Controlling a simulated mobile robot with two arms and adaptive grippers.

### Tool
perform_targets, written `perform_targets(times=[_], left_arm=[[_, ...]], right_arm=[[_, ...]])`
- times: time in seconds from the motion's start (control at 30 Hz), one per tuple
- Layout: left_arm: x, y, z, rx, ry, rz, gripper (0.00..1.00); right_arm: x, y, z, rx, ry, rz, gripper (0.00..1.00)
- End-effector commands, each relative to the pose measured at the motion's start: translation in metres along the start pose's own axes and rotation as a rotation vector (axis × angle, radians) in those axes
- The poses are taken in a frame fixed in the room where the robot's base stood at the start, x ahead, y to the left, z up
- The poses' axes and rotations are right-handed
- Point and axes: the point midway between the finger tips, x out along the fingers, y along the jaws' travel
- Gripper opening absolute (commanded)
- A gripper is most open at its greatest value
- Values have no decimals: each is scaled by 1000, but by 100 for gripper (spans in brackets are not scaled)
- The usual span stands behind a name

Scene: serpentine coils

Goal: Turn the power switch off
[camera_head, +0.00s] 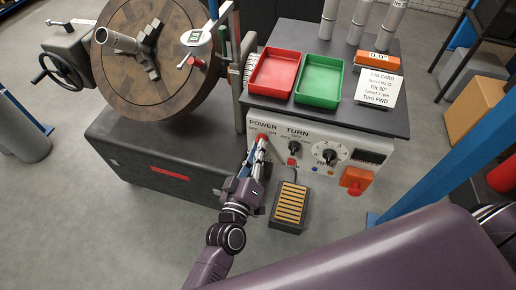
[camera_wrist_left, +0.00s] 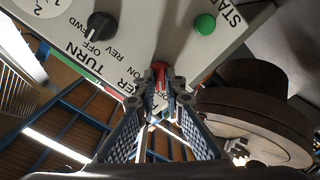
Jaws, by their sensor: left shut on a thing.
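The red power switch (camera_head: 262,137) is on the left of the control box's pale front panel (camera_head: 317,178), under the word POWER with OFF and ON marks. My left gripper (camera_head: 259,146) reaches up to it from below. In the left wrist view, the fingertips (camera_wrist_left: 160,88) are shut on the red power switch (camera_wrist_left: 159,70), one on each side. The fingers hide much of the switch, so I cannot tell which mark it points to. My right gripper is not in view.
Right of the switch are the black TURN knob (camera_head: 293,147), a dial (camera_head: 329,155) and an orange block with a red button (camera_head: 355,181). A ribbed pedal (camera_head: 290,205) lies below. A round turntable (camera_head: 155,95) stands left. Red (camera_head: 274,73) and green (camera_head: 320,82) trays sit on top.

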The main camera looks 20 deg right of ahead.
Motion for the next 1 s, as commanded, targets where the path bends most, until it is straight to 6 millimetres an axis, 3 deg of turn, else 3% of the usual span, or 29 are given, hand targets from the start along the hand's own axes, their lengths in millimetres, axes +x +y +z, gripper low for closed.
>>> perform_targets(times=[0.57,0.6,0.73,1.0], left_arm=[[-1,-1,1,-36,-3,-2,0],[-1,-1,1,-36,-3,-2,11],[0,-1,1,-34,-3,-2,26],[0,0,0,-32,-1,-1,27]], right_arm=[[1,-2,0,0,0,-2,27],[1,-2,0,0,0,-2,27],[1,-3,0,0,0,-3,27],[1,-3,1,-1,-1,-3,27]])
